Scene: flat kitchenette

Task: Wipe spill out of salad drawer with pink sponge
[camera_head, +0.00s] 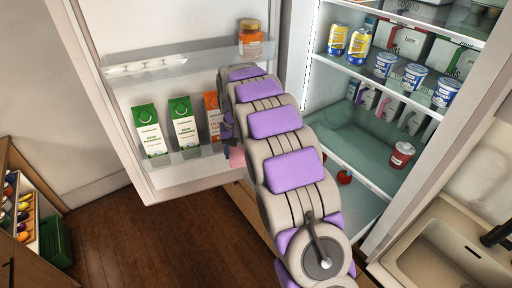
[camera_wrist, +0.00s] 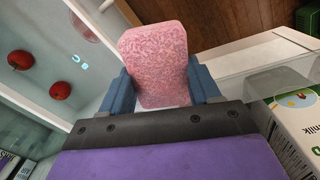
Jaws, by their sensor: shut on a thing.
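My gripper (camera_wrist: 161,88) is shut on the pink sponge (camera_wrist: 155,55), which stands out between its two blue fingers. In the head view the sponge (camera_head: 237,158) shows as a small pink patch beside my arm, between the open fridge door and the fridge interior. The gripper's fingers are mostly hidden there. The lower fridge compartment, seen through pale glass (camera_wrist: 62,85), is left of the sponge in the wrist view and apart from it. Two red round fruits (camera_wrist: 60,90) lie there. A faint pinkish patch (camera_wrist: 85,27) shows near them; I cannot tell if it is the spill.
The open door (camera_head: 170,185) holds cartons (camera_head: 184,124) and a jar (camera_head: 250,40); a carton (camera_wrist: 298,125) is close right of my gripper. A sink (camera_head: 440,255) is at right.

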